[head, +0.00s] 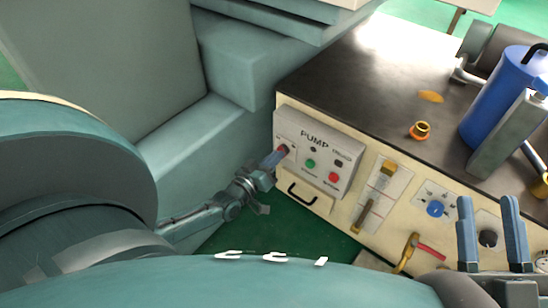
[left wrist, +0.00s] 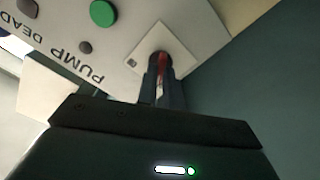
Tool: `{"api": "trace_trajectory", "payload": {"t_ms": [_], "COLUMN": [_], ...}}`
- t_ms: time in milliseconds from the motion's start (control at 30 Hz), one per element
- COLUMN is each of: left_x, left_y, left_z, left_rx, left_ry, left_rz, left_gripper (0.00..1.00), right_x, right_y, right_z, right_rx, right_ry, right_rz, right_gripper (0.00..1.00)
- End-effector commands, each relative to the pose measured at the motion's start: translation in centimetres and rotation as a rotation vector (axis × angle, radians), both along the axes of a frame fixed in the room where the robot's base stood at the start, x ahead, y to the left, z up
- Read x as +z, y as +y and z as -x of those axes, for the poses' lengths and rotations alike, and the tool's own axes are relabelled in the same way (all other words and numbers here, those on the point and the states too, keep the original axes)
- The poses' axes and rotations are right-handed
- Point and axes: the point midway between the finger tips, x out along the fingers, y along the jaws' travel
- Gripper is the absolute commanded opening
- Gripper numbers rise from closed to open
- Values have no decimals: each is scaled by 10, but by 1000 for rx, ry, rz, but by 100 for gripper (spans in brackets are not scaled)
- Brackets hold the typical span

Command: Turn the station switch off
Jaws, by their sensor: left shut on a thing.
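The station switch (head: 284,149) is a small red-handled rotary switch at the left end of the grey PUMP box. My left gripper (head: 276,157) reaches it from the front left, its fingertips at the switch. In the left wrist view the red handle (left wrist: 162,62) shows between the fingers, on a white square plate (left wrist: 178,45). The left gripper is shut on the handle, and its fingers hide part of it. My right gripper (head: 487,200) is at the lower right of the head view, its two blue fingers apart with nothing between them.
The PUMP box (head: 323,140) also carries a green button (head: 310,163), a red button (head: 333,177) and a dark button. A black drawer handle (head: 300,194) lies below. Valves and a blue knob (head: 435,209) line the cabinet front; a blue cylinder (head: 497,100) stands on top.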

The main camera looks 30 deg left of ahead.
Motion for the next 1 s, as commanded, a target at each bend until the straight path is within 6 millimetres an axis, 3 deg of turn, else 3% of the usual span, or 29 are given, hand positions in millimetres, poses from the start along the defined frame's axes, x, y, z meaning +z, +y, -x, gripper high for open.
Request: {"api": "trace_trajectory", "payload": {"t_ms": [300, 333, 600, 867, 1000], "left_x": [-1, -1, 0, 0, 1], "left_y": [-1, -1, 0, 0, 1], "left_z": [1, 1, 0, 2, 17], "left_rx": [0, 0, -1, 0, 0], "left_ry": [3, 3, 1, 2, 5], "left_rz": [7, 6, 4, 3, 3], "left_gripper": [0, 9, 30, 30, 30], "right_x": [0, 0, 2, 4, 8], "right_y": [0, 0, 0, 0, 0], "right_z": [0, 0, 0, -1, -1], "right_rx": [2, 2, 3, 3, 4], "right_ry": [-2, -2, -10, -12, 5], "right_rz": [4, 4, 5, 4, 3], "right_gripper": [36, 36, 36, 36, 36]}}
